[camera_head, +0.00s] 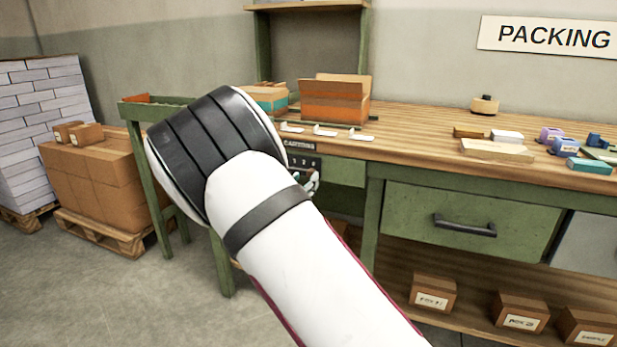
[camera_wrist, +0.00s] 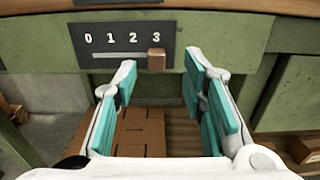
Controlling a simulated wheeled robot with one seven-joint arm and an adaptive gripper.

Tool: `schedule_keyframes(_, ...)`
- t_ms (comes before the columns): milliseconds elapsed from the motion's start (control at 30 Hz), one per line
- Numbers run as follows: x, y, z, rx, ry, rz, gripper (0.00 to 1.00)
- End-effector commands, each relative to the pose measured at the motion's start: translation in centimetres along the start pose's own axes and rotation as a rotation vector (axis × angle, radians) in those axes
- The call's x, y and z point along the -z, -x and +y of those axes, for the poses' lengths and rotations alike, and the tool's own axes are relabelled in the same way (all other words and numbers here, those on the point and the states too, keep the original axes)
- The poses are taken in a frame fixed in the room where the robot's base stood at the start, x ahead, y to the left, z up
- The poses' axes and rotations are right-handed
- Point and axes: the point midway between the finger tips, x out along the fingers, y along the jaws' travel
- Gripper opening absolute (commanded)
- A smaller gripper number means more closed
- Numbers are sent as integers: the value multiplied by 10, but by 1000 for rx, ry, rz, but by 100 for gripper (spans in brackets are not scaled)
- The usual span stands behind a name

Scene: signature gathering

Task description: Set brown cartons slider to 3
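A dark slider panel marked 0 1 2 3 (camera_wrist: 122,43) is on the green front of the workbench. Its brown knob (camera_wrist: 156,59) stands directly under the 3, at the right end of the slot. In the head view the panel (camera_head: 302,163) shows only partly, and my arm hides its left part. My gripper (camera_wrist: 160,67) is open, with its teal-padded fingers apart and empty. In the wrist picture the fingertips lie on either side of the knob, with gaps to it. I cannot tell whether either touches the panel.
The workbench top (camera_head: 425,130) holds an open brown carton (camera_head: 336,101) and several small items at right. A drawer handle (camera_head: 464,227) sticks out right of the panel. Small boxes (camera_head: 433,292) sit on the lower shelf. Stacked cartons (camera_head: 95,183) stand on a pallet at left.

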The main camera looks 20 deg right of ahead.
Motion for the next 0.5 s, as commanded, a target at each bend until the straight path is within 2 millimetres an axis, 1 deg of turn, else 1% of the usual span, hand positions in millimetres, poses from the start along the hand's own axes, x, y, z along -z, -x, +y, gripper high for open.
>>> schedule_keyframes(33,0,12,1,-3,1,2,38)
schedule_keyframes(200,0,45,0,-1,1,1,38)
schedule_keyframes(333,0,63,0,0,0,1,38)
schedule_keyframes(500,1,74,-1,1,0,1,38)
